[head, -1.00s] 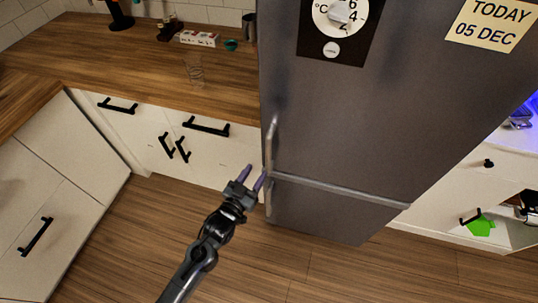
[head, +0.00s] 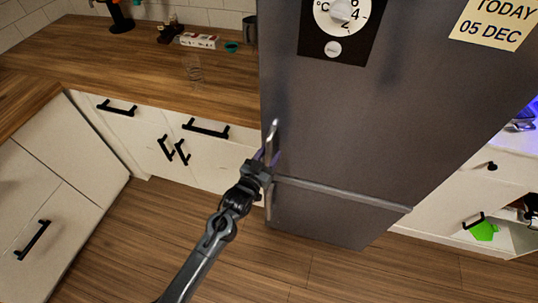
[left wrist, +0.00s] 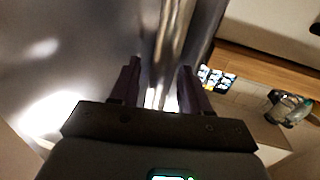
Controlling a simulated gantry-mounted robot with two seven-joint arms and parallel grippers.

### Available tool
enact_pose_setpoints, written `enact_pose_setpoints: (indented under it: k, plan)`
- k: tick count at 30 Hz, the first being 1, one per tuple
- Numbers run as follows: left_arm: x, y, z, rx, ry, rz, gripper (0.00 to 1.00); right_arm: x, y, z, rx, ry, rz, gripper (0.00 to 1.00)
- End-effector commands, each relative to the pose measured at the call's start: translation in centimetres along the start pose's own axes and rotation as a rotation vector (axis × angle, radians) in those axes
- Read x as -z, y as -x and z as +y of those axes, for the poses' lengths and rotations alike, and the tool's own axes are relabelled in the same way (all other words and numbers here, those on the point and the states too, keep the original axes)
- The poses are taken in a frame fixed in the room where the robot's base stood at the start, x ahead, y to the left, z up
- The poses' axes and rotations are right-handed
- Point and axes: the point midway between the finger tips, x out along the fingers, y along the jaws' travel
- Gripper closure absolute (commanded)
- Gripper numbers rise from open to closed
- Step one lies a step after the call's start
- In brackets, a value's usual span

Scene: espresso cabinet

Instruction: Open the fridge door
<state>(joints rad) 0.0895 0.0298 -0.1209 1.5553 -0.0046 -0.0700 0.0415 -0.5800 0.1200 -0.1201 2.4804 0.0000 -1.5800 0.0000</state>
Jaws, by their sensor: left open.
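The grey fridge (head: 370,120) stands in the middle right of the head view, and its upper door is shut. Its vertical metal handle (head: 272,138) runs along the door's left edge. My left gripper (head: 266,158) is open at the handle's lower part. In the left wrist view, the handle (left wrist: 169,50) runs up between the two dark fingers of my left gripper (left wrist: 160,80), with a finger on each side. I cannot tell whether either finger touches it. My right gripper is in neither view.
White cabinets with black handles (head: 205,128) and a wooden counter (head: 130,65) stand left of the fridge. A lower fridge handle (head: 268,200) is just below the gripper. The wooden floor (head: 120,250) in front is clear. A white counter with a drawer (head: 470,190) is at the right.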

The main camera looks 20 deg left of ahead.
Motion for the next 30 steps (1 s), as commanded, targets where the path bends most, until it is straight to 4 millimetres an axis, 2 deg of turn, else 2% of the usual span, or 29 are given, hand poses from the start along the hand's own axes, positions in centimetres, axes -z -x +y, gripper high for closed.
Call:
enact_pose_setpoints:
  k: [2,3,12,23,30]
  plan:
    - [0.0,0.0,0.0,0.000,0.000,0.000,0.54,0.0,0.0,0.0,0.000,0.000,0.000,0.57]
    - [0.0,0.0,0.0,0.000,0.000,0.000,0.57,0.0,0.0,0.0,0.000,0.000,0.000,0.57]
    - [0.0,0.0,0.0,0.000,0.000,0.000,1.00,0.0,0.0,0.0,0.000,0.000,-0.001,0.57]
    - [0.1,0.4,0.2,0.004,0.001,0.000,1.00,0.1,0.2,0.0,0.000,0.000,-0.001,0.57]
    - [0.4,2.6,1.7,0.037,0.003,0.000,1.00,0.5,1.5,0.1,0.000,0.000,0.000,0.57]
